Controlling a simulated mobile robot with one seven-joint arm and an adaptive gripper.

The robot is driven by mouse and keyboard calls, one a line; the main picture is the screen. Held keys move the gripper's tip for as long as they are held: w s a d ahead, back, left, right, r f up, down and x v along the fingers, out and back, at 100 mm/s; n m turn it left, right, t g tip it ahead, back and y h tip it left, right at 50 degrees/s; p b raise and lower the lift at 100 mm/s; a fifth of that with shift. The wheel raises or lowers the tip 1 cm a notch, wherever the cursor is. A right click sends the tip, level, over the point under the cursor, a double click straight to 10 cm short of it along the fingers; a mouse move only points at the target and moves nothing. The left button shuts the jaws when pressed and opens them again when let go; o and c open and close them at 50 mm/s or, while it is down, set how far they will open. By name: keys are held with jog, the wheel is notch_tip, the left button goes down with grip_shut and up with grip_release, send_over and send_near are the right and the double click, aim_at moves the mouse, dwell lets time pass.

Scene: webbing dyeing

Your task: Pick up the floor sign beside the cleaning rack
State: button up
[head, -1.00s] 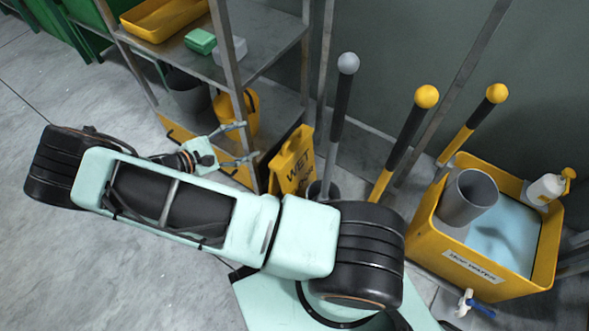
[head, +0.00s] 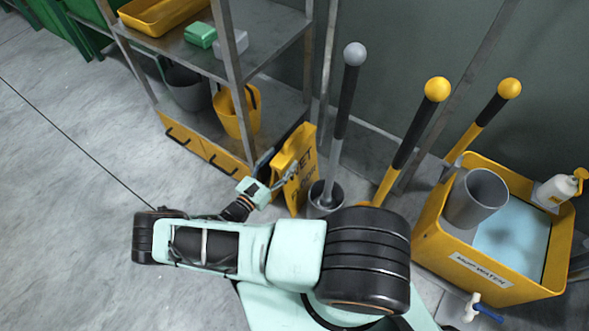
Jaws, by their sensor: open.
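The yellow floor sign (head: 302,175) with dark "WET" lettering stands on the floor, just right of the cleaning rack (head: 232,62). My gripper (head: 280,164) is open at the sign's left side, its fingers close to the sign's upper part. I cannot tell whether the fingers touch it. My arm runs across the lower middle of the view, and the sign's lower right part is close to a grey holder.
A grey-knobbed handle (head: 345,110) stands in a small dark holder (head: 324,199) right of the sign. Yellow-knobbed handles (head: 412,130) lean behind. A yellow mop-water tub (head: 440,250) stands at right. Buckets (head: 236,110) sit on the rack's lower shelf. The floor at left is clear.

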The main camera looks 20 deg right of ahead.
aim_at(301, 147)
jog(key=b+x, duration=0.2)
jog(key=x, duration=0.6)
jog(key=shift+a, duration=0.1)
grip_shut()
jog(key=shift+r, duration=0.1)
